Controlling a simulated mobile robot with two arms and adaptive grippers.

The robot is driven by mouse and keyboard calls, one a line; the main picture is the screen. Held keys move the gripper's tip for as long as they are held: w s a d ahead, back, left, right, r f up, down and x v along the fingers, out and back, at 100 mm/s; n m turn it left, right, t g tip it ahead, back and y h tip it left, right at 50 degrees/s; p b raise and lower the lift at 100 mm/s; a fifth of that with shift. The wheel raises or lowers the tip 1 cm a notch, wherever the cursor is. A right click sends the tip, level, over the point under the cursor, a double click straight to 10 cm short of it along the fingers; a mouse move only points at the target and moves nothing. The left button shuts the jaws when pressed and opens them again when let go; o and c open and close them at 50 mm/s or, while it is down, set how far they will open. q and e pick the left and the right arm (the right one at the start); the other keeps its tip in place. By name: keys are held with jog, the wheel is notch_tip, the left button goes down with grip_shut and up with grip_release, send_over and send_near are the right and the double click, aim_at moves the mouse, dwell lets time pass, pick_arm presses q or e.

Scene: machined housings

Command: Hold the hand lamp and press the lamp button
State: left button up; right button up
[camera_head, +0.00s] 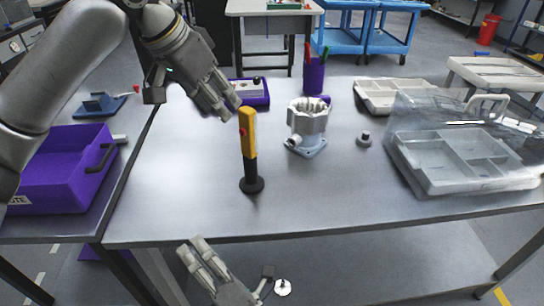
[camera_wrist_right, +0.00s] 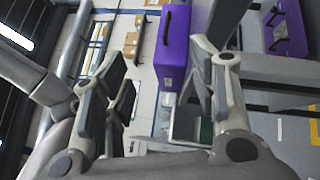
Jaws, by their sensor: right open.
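The hand lamp (camera_head: 249,140) stands upright on the metal table (camera_head: 185,190). It has a yellow body, a black lower part and a round black foot. The red lamp button (camera_head: 243,131) is on the left side of its yellow body. My left gripper (camera_head: 230,103) points down and right just above and left of the lamp's top; whether it touches the lamp, and whether it is open, I cannot tell. My right gripper (camera_head: 200,262) is low in front of the table edge, away from the lamp. In the right wrist view its fingers (camera_wrist_right: 165,85) are apart and nothing is between them.
A grey machined housing (camera_head: 308,125) stands right of the lamp, with a small dark knob part (camera_head: 364,140) beyond it. A purple pen cup (camera_head: 314,75) is behind. A grey compartment tray (camera_head: 440,185) is at right, a purple bin (camera_head: 60,180) at left. The table front is clear.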

jog(key=w+d+r+n, duration=0.3)
jog(key=w+d+n, duration=0.2)
jog(key=w+d+r+n+g, duration=0.1)
jog(key=w+d+r+n, duration=0.2)
jog(key=w+d+n, duration=0.2)
jog(key=w+d+r+n+g, duration=0.1)
jog(key=w+d+r+n, duration=0.2)
jog(key=w+d+n, duration=0.2)
jog(key=shift+w+r+n, duration=0.35)
jog(key=shift+w+n, duration=0.25)
jog(key=shift+w, duration=0.05)
jog(key=shift+w+d+f, duration=0.1)
jog(key=shift+d, duration=0.05)
send_near(256, 173)
jog(key=x, duration=0.4)
jog(key=shift+w+a+f, duration=0.1)
jog(key=shift+w+a, duration=0.1)
jog(key=shift+a, duration=0.05)
jog(key=x, duration=0.6)
pick_arm(q)
jog(key=shift+d, duration=0.1)
pick_arm(e)
jog(key=shift+w+a+r, duration=0.2)
jog(key=shift+w+a, duration=0.25)
jog(key=shift+a, duration=0.05)
grip_shut()
pick_arm(q)
grip_shut()
